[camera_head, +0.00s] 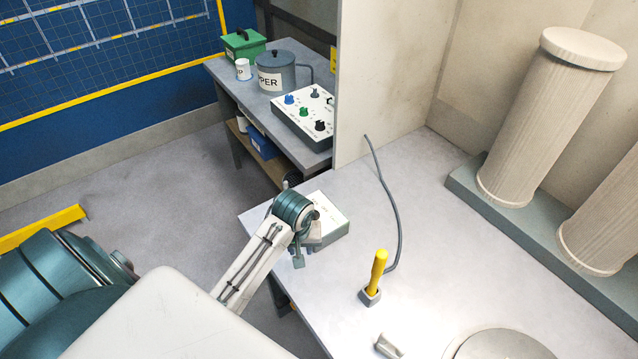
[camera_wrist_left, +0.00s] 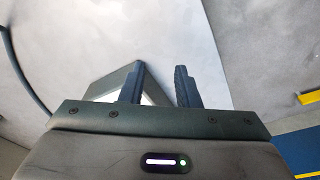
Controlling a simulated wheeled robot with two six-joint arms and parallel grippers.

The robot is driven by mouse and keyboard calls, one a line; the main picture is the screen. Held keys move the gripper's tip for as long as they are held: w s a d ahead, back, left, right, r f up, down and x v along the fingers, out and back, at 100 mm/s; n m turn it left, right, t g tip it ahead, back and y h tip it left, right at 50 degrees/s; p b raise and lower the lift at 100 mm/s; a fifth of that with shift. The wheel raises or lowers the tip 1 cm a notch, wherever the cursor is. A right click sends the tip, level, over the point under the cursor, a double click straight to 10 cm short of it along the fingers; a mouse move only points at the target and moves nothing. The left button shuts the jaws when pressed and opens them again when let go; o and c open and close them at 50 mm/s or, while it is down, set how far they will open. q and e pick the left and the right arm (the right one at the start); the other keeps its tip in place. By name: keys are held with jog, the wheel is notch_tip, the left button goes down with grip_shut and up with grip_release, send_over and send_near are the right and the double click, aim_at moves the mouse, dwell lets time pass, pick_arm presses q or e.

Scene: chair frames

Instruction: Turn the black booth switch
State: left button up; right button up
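A white box (camera_head: 334,232) with a grey front sits at the left corner of the light grey table. My left wrist and gripper (camera_head: 307,248) are over this box and hide much of it, so I cannot tell whether a black switch is on it. In the left wrist view the box (camera_wrist_left: 102,92) lies behind the fingers. The left gripper (camera_wrist_left: 159,85) has its two dark fingers apart with nothing clearly held between them. A black knob (camera_head: 320,126) is on a white panel (camera_head: 300,112) on the far bench, with blue and green knobs. My right gripper is not in view.
A yellow-handled tool (camera_head: 378,270) stands in a grey holder, with a cord running back. Large ribbed cylinders (camera_head: 545,115) stand at the right. A beige wall (camera_head: 385,70) separates the table from the bench with a grey pot (camera_head: 278,74) and green box (camera_head: 243,44).

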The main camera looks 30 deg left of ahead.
pick_arm(q)
jog(key=w+a+r+n, duration=0.1)
jog(key=w+r+n, duration=0.1)
jog(key=w, duration=0.2)
jog(key=w+a+r+n+g, duration=0.1)
jog(key=w+a+r+n, duration=0.1)
jog(key=w, duration=0.3)
jog(key=w+a+r+n, duration=0.2)
jog(key=w, duration=0.2)
jog(key=shift+w+r+n+h, duration=0.15)
jog(key=shift+w+n+h, duration=0.15)
jog(key=shift+w, duration=0.05)
jog(key=shift+s+f, duration=0.15)
jog(key=shift+f, duration=0.3)
notch_tip(320, 180, down, 7)
jog(key=shift+r+b, duration=0.15)
jog(key=shift+b, duration=0.3)
jog(key=c, duration=0.6)
jog(key=m, duration=1.3)
jog(key=shift+m, duration=0.4)
jog(key=m, duration=0.4)
jog(key=o, duration=0.8)
